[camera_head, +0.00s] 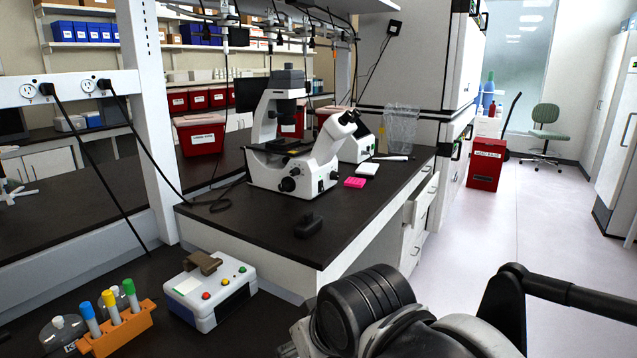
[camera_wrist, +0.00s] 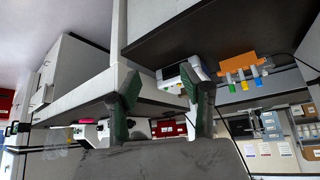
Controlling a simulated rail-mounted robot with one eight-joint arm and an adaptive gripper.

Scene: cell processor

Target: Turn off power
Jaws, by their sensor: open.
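The cell processor is a white box (camera_head: 212,290) with red, yellow and green buttons on its front edge and a brown part on top. It sits on the dark bench at the lower left in the head view. It also shows upside down in the wrist view (camera_wrist: 171,76), beyond my fingers. My gripper (camera_wrist: 160,82) is open, with two dark green fingers apart and nothing between them. The gripper is apart from the box. In the head view my arm fills the bottom middle and the fingers are hidden. I cannot tell a separate power switch.
An orange rack (camera_head: 118,330) with several capped tubes stands left of the box. A microscope (camera_head: 295,150), a pink block (camera_head: 355,182) and a small black object (camera_head: 308,225) are on the bench behind. Black cables hang from wall outlets at left.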

